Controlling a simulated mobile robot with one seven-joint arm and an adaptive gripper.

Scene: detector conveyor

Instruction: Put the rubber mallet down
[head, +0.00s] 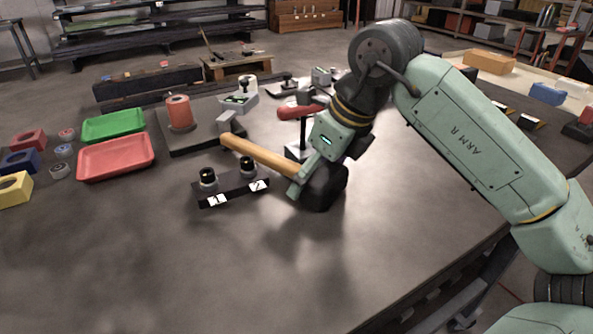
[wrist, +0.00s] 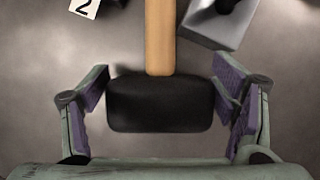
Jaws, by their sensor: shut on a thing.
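The rubber mallet has a light wooden handle (head: 258,156) and a black head (head: 325,190). It lies across the middle of the table in the head view, handle pointing to the far left. My gripper (head: 308,184) is shut on the black head. In the wrist view my gripper's purple-padded fingers (wrist: 160,80) stand on both sides of the black head (wrist: 160,105), and the handle runs away between them. I cannot tell whether the head touches the table (head: 190,265) or hangs just above it.
A black block with two knobs and number labels (head: 233,188) sits close in front of the handle. A red-handled device (head: 300,112) stands behind the mallet. Red (head: 117,157) and green (head: 113,125) trays lie at the left. The near table is clear.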

